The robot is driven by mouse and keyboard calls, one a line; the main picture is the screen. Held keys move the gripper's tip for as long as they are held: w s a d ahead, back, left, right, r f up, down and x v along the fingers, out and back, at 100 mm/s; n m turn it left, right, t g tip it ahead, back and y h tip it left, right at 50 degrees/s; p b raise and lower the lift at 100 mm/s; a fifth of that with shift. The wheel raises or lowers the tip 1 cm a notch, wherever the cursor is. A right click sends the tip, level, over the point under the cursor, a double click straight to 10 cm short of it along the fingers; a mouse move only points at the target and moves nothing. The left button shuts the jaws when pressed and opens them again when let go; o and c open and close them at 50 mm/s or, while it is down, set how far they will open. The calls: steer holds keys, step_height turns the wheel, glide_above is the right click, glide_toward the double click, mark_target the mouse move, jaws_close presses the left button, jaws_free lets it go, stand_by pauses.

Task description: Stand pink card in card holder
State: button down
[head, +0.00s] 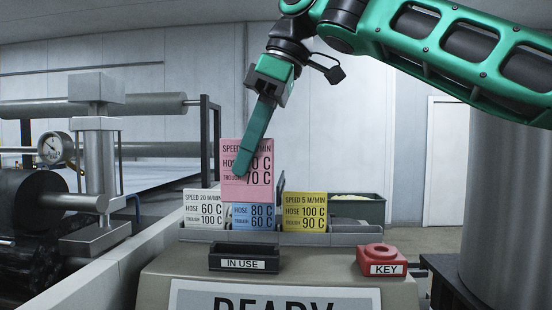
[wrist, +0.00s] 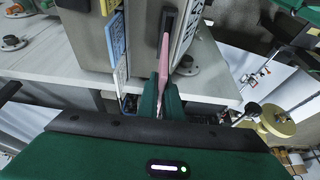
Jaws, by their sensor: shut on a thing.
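The pink card (head: 247,183) is upright in my gripper (head: 244,172), with its printed face toward the head camera. It is raised in front of the blue card and hides that card's upper part. In the wrist view the pink card (wrist: 165,58) shows edge-on between the green fingertips (wrist: 162,95), which are shut on it. The black card holder (head: 244,257) marked IN USE stands on the console front and looks empty.
A grey rack (head: 340,238) holds a white card (head: 204,208), a blue card (head: 254,217) and a yellow card (head: 305,212). A red KEY block (head: 382,261) sits right of the holder. A dark green bin (head: 358,207) is behind. Rollers and a gauge (head: 54,147) stand left.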

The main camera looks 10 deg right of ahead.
mark_target(243, 192)
steer(key=shift+s+a, duration=0.1)
steer(key=shift+a, duration=0.35)
steer(key=shift+d+f, duration=0.15)
steer(key=shift+f, duration=2.8)
steer(key=shift+s, duration=0.2)
steer(key=shift+f, duration=2.3)
